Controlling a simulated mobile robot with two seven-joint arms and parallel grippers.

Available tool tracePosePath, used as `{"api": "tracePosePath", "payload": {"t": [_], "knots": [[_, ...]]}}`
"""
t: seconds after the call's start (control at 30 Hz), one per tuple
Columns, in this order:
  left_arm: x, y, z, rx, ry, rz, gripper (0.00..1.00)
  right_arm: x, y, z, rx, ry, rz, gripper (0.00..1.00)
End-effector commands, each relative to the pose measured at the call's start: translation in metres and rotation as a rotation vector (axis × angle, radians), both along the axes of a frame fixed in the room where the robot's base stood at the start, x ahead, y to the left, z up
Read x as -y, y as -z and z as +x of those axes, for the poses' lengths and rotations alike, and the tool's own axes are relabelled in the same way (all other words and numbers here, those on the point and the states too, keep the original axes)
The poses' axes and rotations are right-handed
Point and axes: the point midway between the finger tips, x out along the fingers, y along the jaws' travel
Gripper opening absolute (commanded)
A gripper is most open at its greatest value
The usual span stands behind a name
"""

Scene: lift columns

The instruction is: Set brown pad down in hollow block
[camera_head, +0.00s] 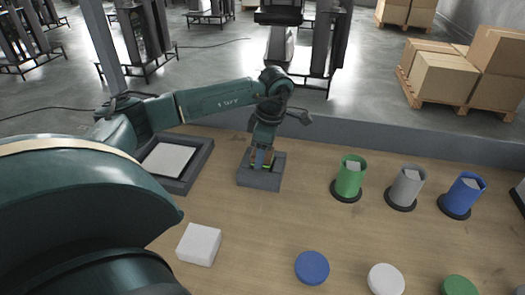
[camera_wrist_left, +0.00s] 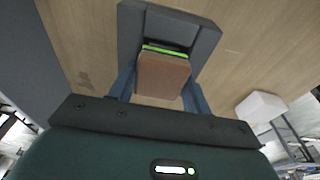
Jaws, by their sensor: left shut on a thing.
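The hollow block (camera_head: 259,182) is a dark grey open-topped box on the wooden table. It also shows at the top of the left wrist view (camera_wrist_left: 207,42), with its cavity partly visible. My left gripper (camera_head: 262,160) points down over the block. In the left wrist view, its blue-grey fingers (camera_wrist_left: 160,92) are shut on the brown pad (camera_wrist_left: 163,76), one on each side. The pad covers the near part of the block, and a bright green strip shows along its far edge. I cannot tell whether the pad touches the block's floor. My right gripper is not in view.
A grey tray (camera_head: 203,160) with a white panel lies left of the block. A white box (camera_head: 199,244) stands nearer. Green (camera_head: 350,178), grey (camera_head: 404,187) and blue (camera_head: 462,195) cups stand right. Blue (camera_head: 312,267), white (camera_head: 385,280) and green (camera_head: 459,286) discs lie in front.

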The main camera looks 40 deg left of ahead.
Motion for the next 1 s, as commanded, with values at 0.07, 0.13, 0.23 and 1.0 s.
{"api": "tracePosePath", "payload": {"t": [0.07,0.13,0.23,1.0], "knots": [[0.0,0.002,0.0,0.0,0.0,0.0,0.26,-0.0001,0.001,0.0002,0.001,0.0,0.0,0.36],[0.0,0.0031,-0.0001,0.0,0.0,0.0,0.26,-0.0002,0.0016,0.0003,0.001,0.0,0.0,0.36],[0.0,0.0043,0.0,0.0,0.0,0.001,0.26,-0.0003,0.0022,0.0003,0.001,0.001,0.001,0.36],[0.0,0.0044,0.0,0.0,0.0,0.0,0.74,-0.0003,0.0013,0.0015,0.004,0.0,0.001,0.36]]}}
